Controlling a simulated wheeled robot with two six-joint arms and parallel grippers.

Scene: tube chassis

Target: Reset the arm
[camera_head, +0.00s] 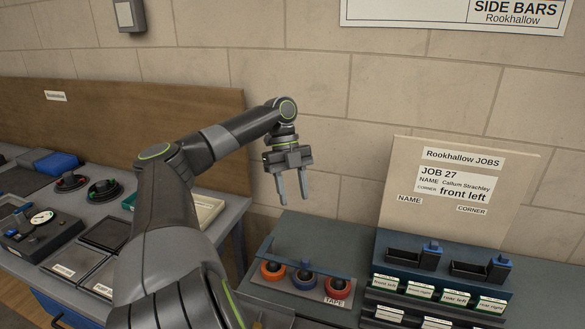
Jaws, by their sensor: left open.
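My left gripper (293,187) shows in the head view, at the end of my left arm (170,215). The arm comes in from the lower left and bends at the elbow. The gripper hangs with its two fingers pointing down, apart and with nothing between them. My right gripper is not in this view.
Tape rolls (304,281) sit in a tape holder below the gripper. A job board (455,190) reading "JOB 27" stands behind a rack of labelled cards (438,292). A left table (225,226) carries trays, coiled leads and a gauge box (40,232). Open air surrounds the gripper.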

